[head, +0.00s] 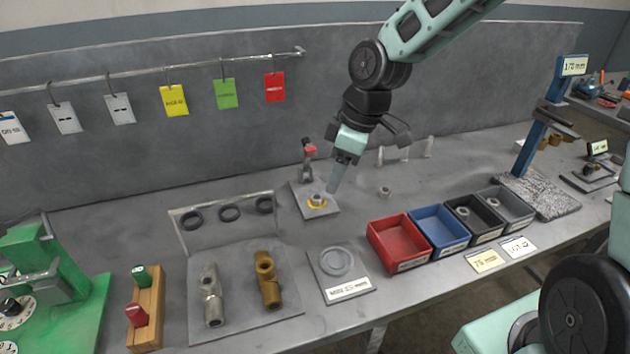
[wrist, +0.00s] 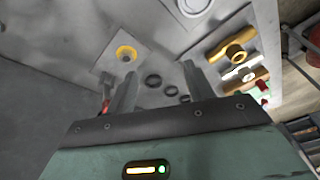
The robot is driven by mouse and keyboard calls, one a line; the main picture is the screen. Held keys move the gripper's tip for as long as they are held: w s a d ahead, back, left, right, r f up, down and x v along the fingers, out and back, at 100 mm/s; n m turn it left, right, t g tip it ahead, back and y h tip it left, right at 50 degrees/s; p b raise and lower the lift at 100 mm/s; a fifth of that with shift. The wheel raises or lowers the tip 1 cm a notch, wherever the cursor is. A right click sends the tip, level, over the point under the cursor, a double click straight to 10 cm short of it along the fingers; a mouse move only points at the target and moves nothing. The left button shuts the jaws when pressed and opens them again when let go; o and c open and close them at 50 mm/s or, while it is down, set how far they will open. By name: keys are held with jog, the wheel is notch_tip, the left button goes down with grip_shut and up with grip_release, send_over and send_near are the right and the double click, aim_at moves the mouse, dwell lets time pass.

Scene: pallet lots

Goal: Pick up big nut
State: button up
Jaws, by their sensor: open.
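A second grey nut (head: 385,191) lies loose on the bench to the right. No label shows which one is the big nut. My gripper (head: 333,188) is above and just right of the plate, pointing down. In the wrist view, my gripper (wrist: 158,85) has its fingers apart with nothing between them. The ringed nut lies beyond the left finger, not between the fingers.
A small stand with a red part (head: 309,152) rises behind the plate. Red (head: 375,245), blue (head: 439,243), black (head: 470,234) and grey bins stand right; the black and grey ones hold nuts. A fittings panel (head: 205,322) is front left. Bench around the loose nut is clear.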

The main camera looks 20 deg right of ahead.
jog(key=w+d+r+t+p, duration=0.1)
jog(key=w+d+r+p, duration=0.15)
jog(key=w+d, duration=0.25)
jog(key=y+b, duration=0.1)
jog(key=b, duration=0.1)
send_over(316, 197)
jog(key=s+d, duration=0.2)
jog(key=d, duration=0.1)
jog(key=f, duration=1)
jog(key=shift+w+a+f, duration=0.1)
jog(key=shift+w+f, duration=0.1)
jog(key=shift+f, duration=0.1)
jog(key=shift+p+x, duration=0.5)
jog(key=shift+x, duration=2.1)
jog(key=shift+w+a+r, duration=0.1)
grip_shut()
jog(key=shift+r, duration=0.15)
